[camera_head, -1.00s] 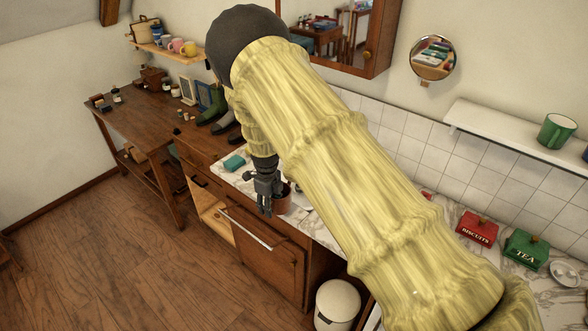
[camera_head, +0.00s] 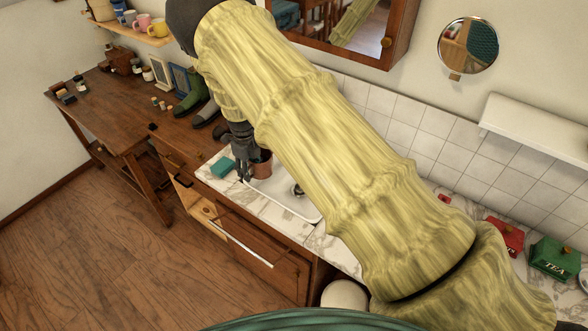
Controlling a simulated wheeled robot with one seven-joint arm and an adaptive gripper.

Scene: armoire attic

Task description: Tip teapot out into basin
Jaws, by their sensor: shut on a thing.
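My gripper (camera_head: 243,172) hangs over the counter at the front left edge of the white basin (camera_head: 306,211), its fingers pointing down. It is shut on the brown teapot (camera_head: 263,164), which shows only in part just to the right of the fingers. The teapot looks roughly upright. I cannot make out its spout, its handle or exactly where the fingers grip it. My yellow-sleeved arm covers much of the basin and part of the teapot.
A teal block (camera_head: 222,168) lies on the marble counter left of my gripper. Boots (camera_head: 192,98) and frames stand farther left. A red tin (camera_head: 503,236) and a green tea tin (camera_head: 555,258) stand at the right. A cabinet front (camera_head: 262,262) lies below the counter.

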